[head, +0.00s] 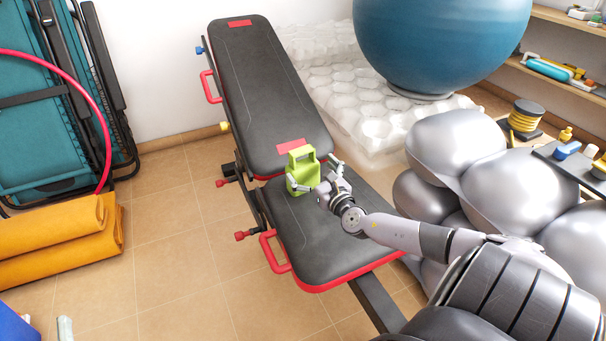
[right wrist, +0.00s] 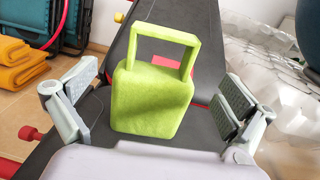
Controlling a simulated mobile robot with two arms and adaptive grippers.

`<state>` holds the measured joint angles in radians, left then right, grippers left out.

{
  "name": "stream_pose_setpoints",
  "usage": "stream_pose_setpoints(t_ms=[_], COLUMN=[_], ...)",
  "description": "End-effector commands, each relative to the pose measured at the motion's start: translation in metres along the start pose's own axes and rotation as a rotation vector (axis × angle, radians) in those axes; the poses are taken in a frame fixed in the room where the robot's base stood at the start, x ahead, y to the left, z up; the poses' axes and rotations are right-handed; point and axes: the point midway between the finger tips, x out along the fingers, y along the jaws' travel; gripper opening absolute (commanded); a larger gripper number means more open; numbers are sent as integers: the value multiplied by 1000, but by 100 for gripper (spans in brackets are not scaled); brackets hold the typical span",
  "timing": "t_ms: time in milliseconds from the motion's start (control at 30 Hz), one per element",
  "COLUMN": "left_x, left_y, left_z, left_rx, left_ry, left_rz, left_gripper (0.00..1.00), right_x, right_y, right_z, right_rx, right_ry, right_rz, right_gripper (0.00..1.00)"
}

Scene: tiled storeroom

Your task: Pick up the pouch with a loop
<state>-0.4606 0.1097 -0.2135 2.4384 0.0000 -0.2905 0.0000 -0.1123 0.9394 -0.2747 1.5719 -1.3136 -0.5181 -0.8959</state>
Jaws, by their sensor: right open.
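The lime-green pouch (head: 303,172) stands upright on the seat part of the black workout bench (head: 325,235), near where the seat meets the backrest. Its squared loop (head: 301,155) is on top. My right gripper (head: 330,176) is close to the pouch at its right side in the head view. In the right wrist view the pouch (right wrist: 151,98) stands ahead, between the two spread fingers (right wrist: 155,100) and apart from both. The gripper is open and empty. My left gripper is not in view.
Large silvery cushions or balls (head: 515,185) crowd the right side of the bench. A blue exercise ball (head: 440,40) rests on a translucent mat (head: 350,110) behind. Orange folded mats (head: 60,240) lie at left. The tiled floor (head: 180,250) left of the bench is clear.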

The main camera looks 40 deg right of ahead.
Motion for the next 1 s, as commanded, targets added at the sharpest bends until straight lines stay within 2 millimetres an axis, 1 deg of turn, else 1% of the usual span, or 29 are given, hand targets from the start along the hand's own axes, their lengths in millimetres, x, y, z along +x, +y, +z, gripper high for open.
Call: stream_pose_setpoints(t_ms=[200,300,400,500,700,1000], left_x=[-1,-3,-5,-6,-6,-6], left_y=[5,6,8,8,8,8], left_z=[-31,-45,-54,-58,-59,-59], left_rx=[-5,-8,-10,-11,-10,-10], left_ry=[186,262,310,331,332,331], left_rz=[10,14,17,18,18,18], left_gripper=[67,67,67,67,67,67], right_x=[26,37,43,46,46,46], right_y=[2,1,1,1,1,1], right_z=[-1,-1,-1,0,0,0], right_rx=[2,2,2,1,1,1], right_ry=[-4,-3,-2,0,0,0], right_rz=[-2,-2,-2,-1,-1,-1], right_gripper=[100,100,100,100,100,81])
